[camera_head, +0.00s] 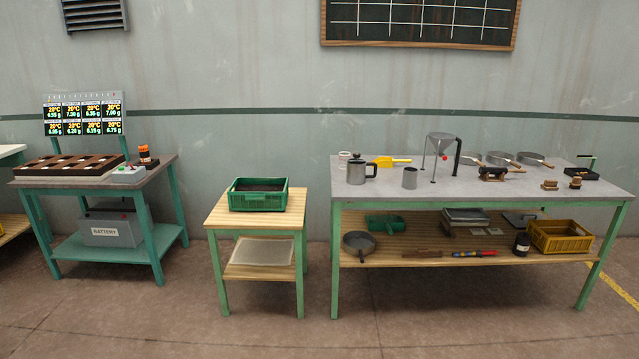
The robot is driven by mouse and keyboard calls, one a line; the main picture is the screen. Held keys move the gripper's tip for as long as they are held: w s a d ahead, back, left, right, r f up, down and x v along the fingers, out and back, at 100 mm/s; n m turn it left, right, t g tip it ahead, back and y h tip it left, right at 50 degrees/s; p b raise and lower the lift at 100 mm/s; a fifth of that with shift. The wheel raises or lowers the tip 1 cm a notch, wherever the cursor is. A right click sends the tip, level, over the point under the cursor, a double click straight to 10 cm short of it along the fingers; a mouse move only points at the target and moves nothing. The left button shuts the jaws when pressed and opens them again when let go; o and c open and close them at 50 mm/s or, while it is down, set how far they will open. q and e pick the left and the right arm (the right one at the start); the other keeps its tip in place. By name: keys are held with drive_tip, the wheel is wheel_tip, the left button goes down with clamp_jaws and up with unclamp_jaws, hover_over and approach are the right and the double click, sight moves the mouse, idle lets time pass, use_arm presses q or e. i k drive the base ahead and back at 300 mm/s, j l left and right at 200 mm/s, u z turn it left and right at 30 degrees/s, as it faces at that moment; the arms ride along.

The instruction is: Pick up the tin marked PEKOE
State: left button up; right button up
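I cannot make out any tin with readable PEKOE lettering. A small dark jar (521,244) with a pale band stands upright on the lower shelf of the long right table; its marking is too small to read. On that table's top are a grey metal cup (410,178), a steel jug (357,172) with a handle, and a pale round container (345,157) partly hidden behind the jug. Neither of my grippers shows in the head view.
The long table (480,197) also carries a funnel stand (440,145), pans and a yellow scoop (392,161). A small table holds a green crate (258,204). The left bench has a display (84,115) and a slotted tray (70,167). The near floor is clear.

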sight(410, 174)
drive_tip(key=i, duration=2.05)
